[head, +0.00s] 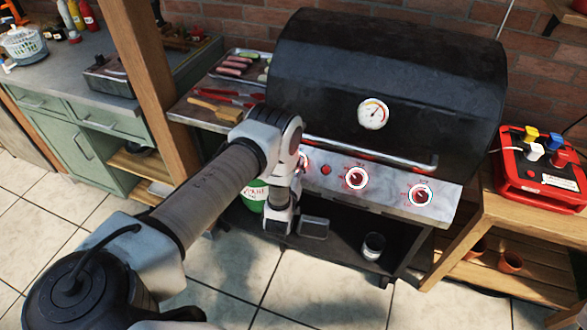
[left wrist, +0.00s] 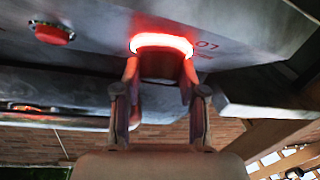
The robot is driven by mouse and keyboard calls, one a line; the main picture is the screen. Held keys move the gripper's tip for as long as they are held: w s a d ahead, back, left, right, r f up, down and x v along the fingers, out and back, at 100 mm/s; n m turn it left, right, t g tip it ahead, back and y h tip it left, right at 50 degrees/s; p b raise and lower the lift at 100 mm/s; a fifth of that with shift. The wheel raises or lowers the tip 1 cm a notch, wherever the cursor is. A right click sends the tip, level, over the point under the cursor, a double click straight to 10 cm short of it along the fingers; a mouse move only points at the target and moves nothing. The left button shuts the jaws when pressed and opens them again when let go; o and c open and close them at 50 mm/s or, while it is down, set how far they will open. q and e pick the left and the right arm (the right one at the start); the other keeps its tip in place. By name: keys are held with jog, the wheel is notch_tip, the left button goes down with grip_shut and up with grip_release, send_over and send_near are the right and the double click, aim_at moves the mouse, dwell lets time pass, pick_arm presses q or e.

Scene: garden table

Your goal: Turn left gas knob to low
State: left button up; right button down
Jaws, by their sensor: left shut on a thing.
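The grill (head: 385,95) stands against the brick wall with its lid down. Its left gas knob (left wrist: 162,68) has a bright red glowing ring around its base in the left wrist view. My left gripper (left wrist: 160,80) is shut on this knob, one finger on each side. Lettering starting "LO" shows on the panel beside the ring. In the head view my left arm mostly hides the left knob; the middle knob (head: 356,177) and right knob (head: 420,195) are clear. The exact angle of the held knob cannot be told. My right gripper is not in view.
A red button (head: 326,169) sits between the left and middle knobs. The lid handle (head: 380,153) runs just above the panel. A side shelf (head: 190,112) with food and tongs is at left. A wooden table with a red box (head: 540,170) is at right.

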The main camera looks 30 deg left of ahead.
pick_arm(q)
jog(key=n+g+y+b, duration=0.1)
jog(key=n, duration=0.1)
jog(key=n+g+y+b, duration=0.1)
jog(key=n, duration=0.2)
jog(key=n+g+y+b, duration=0.1)
jog(key=n+g+y, duration=0.1)
jog(key=shift+w+d+n, duration=0.15)
jog(key=shift+d+n, duration=0.1)
jog(key=shift+n, duration=0.05)
jog(key=n+g+y+b, duration=0.1)
jog(key=n+g+b, duration=0.1)
jog(key=n+g, duration=0.1)
jog(key=shift+n, duration=0.5)
jog(key=shift+w+r+n+g+b, duration=0.15)
jog(key=shift+n+g+b, duration=0.3)
jog(key=shift+n+g, duration=0.8)
jog(key=shift+n, duration=0.35)
jog(key=o, duration=1.1)
jog(key=shift+o, duration=0.2)
